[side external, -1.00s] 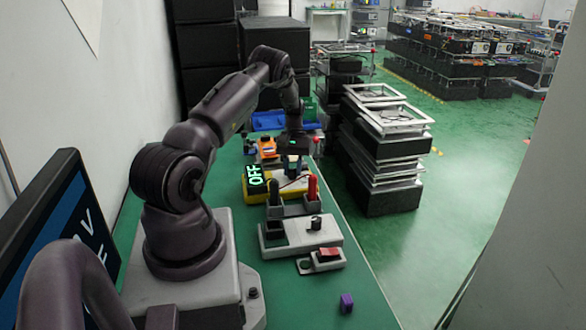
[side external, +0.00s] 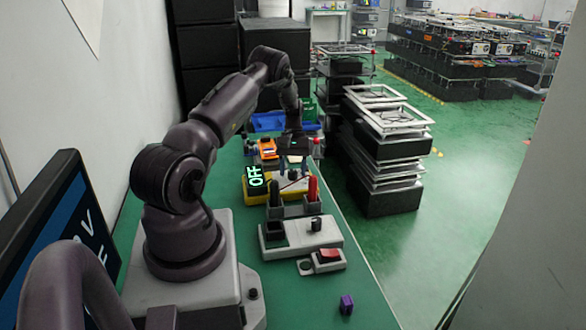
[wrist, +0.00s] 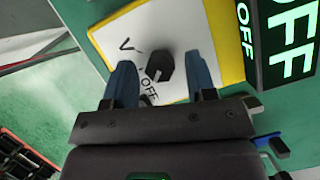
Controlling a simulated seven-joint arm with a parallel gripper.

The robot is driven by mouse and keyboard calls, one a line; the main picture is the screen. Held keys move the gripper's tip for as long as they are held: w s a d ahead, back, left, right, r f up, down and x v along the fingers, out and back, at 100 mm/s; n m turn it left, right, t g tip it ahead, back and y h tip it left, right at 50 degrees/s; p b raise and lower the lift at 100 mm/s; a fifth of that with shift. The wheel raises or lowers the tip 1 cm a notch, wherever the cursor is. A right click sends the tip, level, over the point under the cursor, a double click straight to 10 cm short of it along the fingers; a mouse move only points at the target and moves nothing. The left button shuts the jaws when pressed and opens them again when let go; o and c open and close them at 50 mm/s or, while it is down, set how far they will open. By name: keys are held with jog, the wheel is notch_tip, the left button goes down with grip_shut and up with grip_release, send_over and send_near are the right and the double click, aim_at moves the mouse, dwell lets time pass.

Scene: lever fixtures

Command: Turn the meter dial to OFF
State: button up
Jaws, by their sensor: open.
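The meter is a yellow-edged box (side external: 255,194) with a white face (wrist: 110,37) and a black dial knob (wrist: 160,66). The knob's white mark points toward the printed OFF label (wrist: 149,88), away from the V. The meter's screen shows green OFF letters (side external: 256,177), large in the wrist view too (wrist: 292,40). My gripper (wrist: 158,62) is open, its two blue fingers on either side of the knob with gaps showing. It also shows above the meter in the side view (side external: 292,163). The knob is hidden in the side view.
Red and black probes (side external: 313,189) stand in a grey holder just in front of the meter. Nearer are a grey box with a black knob (side external: 316,224), a red rocker switch (side external: 329,255) and a purple cube (side external: 347,304). An orange device (side external: 267,148) sits behind.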

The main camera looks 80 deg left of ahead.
jog(key=v, duration=1.3)
jog(key=shift+f, duration=0.1)
jog(key=w+d+r+m+t+y, duration=0.15)
jog(key=d+r, duration=0.25)
jog(key=d, duration=0.4)
jog(key=d+r+m+y, duration=0.1)
jog(key=d+r+m, duration=0.2)
jog(key=d+r, duration=0.35)
jog(key=w+d+r+m+y, duration=0.1)
jog(key=d+r+m+y, duration=0.15)
jog(key=d, duration=0.75)
jog(key=s+d+r+m+t, duration=0.2)
jog(key=s+d+r+m, duration=0.1)
jog(key=d, duration=0.6)
jog(key=s+d+r+m+t, duration=0.3)
jog(key=s+d+m, duration=0.2)
jog(key=d, duration=0.5)
jog(key=shift+s+d+h, duration=0.2)
jog(key=shift+s+h, duration=0.2)
jog(key=shift+s, duration=0.45)
